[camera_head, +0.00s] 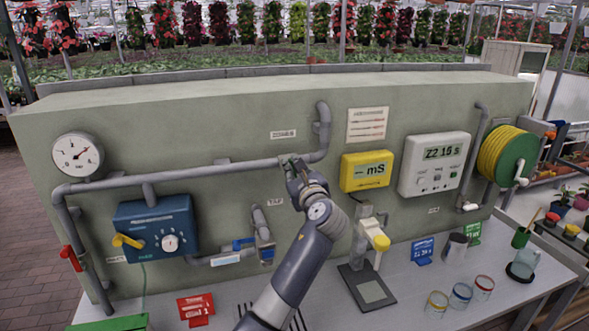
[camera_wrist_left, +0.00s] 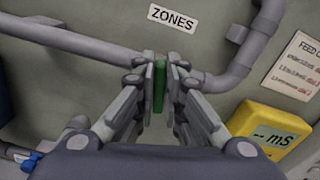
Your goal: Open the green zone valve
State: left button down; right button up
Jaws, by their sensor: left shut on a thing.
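The green zone valve handle (camera_wrist_left: 159,85) shows in the left wrist view as a narrow green strip between my left fingers, below the ZONES label (camera_wrist_left: 173,18). It stands upright in that picture, at a steep angle to the grey pipe (camera_wrist_left: 75,42). My left gripper (camera_wrist_left: 160,84) is shut on this handle. In the head view my left gripper (camera_head: 290,164) is up against the grey pipe (camera_head: 225,167) on the green-grey wall, and its fingers mostly hide the handle. The valve body is hidden. My right gripper is in neither view.
A blue box (camera_head: 155,228) with a yellow lever and a red valve handle (camera_head: 71,258) are at left. A yellow mS meter (camera_head: 367,171), a white timer (camera_head: 435,164) and a green hose reel (camera_head: 508,157) are at right. Glass jars (camera_head: 461,295) stand on the bench.

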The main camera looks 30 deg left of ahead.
pick_arm(q)
jog(key=n+b, duration=0.2)
jog(key=n, duration=0.3)
jog(key=n+b, duration=0.3)
jog(key=n, duration=0.2)
jog(key=s+f+n+b, duration=0.1)
jog(key=n+b, duration=0.2)
jog(key=n, duration=0.2)
jog(key=shift+a+f, duration=0.1)
jog(key=shift+a, duration=0.3)
jog(key=c, duration=1.8)
grip_release()
jog(key=shift+w, duration=0.1)
jog(key=shift+o, duration=0.6)
jog(key=shift+f, duration=0.15)
